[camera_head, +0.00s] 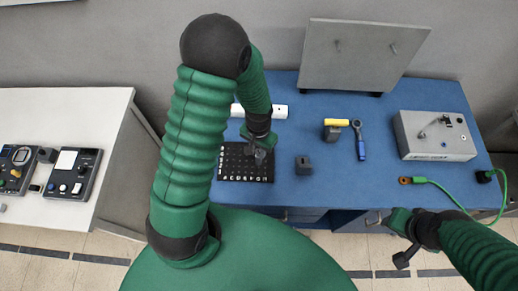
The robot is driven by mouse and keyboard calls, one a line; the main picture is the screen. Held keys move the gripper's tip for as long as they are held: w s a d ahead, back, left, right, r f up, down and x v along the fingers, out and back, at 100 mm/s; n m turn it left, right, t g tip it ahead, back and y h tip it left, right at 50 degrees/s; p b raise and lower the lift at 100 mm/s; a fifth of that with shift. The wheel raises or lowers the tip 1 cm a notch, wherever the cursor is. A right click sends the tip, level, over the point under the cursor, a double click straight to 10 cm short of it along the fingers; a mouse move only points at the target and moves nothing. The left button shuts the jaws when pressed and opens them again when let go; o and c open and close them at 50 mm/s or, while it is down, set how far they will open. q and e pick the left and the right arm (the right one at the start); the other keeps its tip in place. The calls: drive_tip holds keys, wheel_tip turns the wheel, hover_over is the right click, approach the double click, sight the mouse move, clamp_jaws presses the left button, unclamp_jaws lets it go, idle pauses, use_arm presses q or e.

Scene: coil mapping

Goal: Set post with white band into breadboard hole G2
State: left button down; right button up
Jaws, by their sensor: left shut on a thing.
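The black breadboard (236,167) lies on the blue bench, with pale lettering along its front edge. My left gripper (259,155) is over the upper right part of the breadboard, pointing down. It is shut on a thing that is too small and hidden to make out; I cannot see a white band. I cannot tell whether what it holds touches the board. Hole G2 cannot be picked out. My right gripper (402,250) is in front of the bench's front edge, away from the board, and its jaw state is unclear.
A dark grey block (303,165) stands right of the breadboard. A yellow-topped item (336,123), a blue-handled tool (360,143), a grey metal box (436,136) and a green cable (448,194) are farther right. An upright grey panel (358,58) stands behind.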

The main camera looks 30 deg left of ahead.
use_arm(q)
drive_tip(key=shift+a, duration=0.2)
drive_tip(key=shift+d+f+b, duration=0.15)
drive_tip(key=shift+f+b, duration=0.5)
drive_tip(key=shift+f, duration=0.35)
drive_tip(key=shift+d, duration=0.15)
idle(0.4)
drive_tip(key=shift+f, duration=0.4)
idle(0.7)
idle(0.4)
